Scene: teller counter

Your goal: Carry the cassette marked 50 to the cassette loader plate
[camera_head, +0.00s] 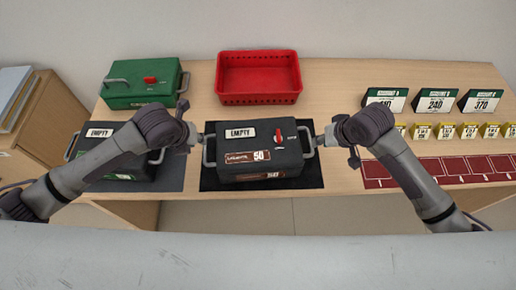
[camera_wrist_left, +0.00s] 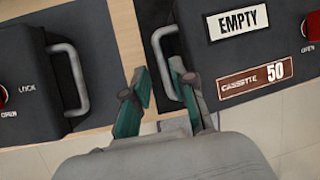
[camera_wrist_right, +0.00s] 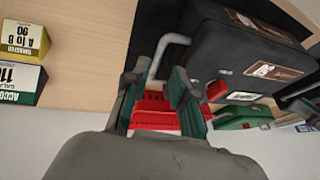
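The cassette marked 50 (camera_head: 262,150) is a dark box with a brown label, an EMPTY tag and a red knob. It sits on a black mat (camera_head: 210,181) at the middle of the counter, with a grey handle at each end. My left gripper (camera_head: 194,137) is open at its left handle (camera_wrist_left: 160,45), fingers apart on either side. My right gripper (camera_head: 322,140) is open at its right handle (camera_wrist_right: 165,52), which shows between the fingers. Neither gripper visibly clamps a handle. I cannot tell which surface is the loader plate.
Another dark EMPTY cassette (camera_head: 135,168) sits on a grey mat at left, partly behind my left arm. A green cassette (camera_head: 125,95) and a red tray (camera_head: 257,98) stand at the back. Account signs (camera_head: 436,102), yellow tags and a red slotted strip (camera_head: 420,172) occupy the right.

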